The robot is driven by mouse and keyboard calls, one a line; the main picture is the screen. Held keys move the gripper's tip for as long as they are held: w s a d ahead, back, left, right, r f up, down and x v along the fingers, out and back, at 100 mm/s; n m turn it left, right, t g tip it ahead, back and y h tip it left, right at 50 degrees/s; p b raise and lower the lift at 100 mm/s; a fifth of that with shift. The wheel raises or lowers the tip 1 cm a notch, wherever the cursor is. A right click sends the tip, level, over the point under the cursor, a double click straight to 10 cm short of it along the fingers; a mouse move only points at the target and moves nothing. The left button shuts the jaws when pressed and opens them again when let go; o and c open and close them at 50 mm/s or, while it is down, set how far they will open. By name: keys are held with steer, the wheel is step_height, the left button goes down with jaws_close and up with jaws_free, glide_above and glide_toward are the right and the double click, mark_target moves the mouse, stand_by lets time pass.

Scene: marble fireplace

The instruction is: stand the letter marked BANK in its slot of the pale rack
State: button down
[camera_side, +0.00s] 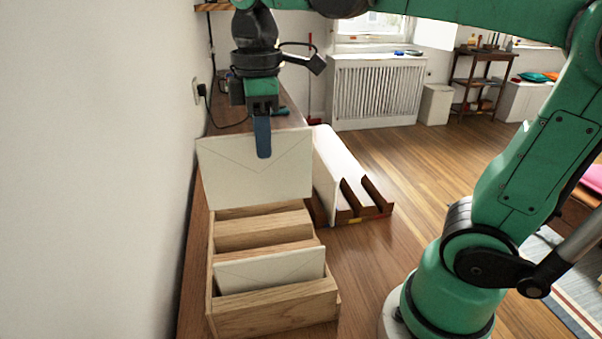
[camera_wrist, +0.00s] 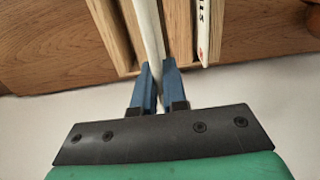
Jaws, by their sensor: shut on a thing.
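My gripper (camera_side: 263,140) is shut on a white letter (camera_side: 250,175), its blue fingers on the top edge. The letter hangs upright over the rear part of the pale wooden rack (camera_side: 275,313), its flap side facing the side view. I cannot see its marking, nor tell whether its lower edge is inside a slot. In the wrist view the letter (camera_wrist: 150,28) shows edge-on between my fingertips (camera_wrist: 157,80), slightly slanted, in line with a gap between the rack's wooden dividers (camera_wrist: 110,30). Another white letter (camera_side: 270,270) stands in the rack's front slot.
A darker brown rack (camera_side: 347,214) holding a large white item (camera_side: 338,165) stands behind and right of the pale rack. A white wall (camera_side: 100,170) runs close along the left. In the wrist view a partly lettered white edge (camera_wrist: 203,30) stands right of my held letter.

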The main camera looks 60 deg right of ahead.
mark_target(268, 202)
steer(key=shift+f, duration=2.95)
steer(key=shift+f, duration=0.2)
steer(key=shift+f, duration=0.7)
steer(key=shift+f, duration=0.25)
steer(key=shift+f, duration=0.6)
steer(key=shift+f, duration=0.45)
steer(key=shift+f, duration=1.5)
steer(key=shift+f, duration=0.1)
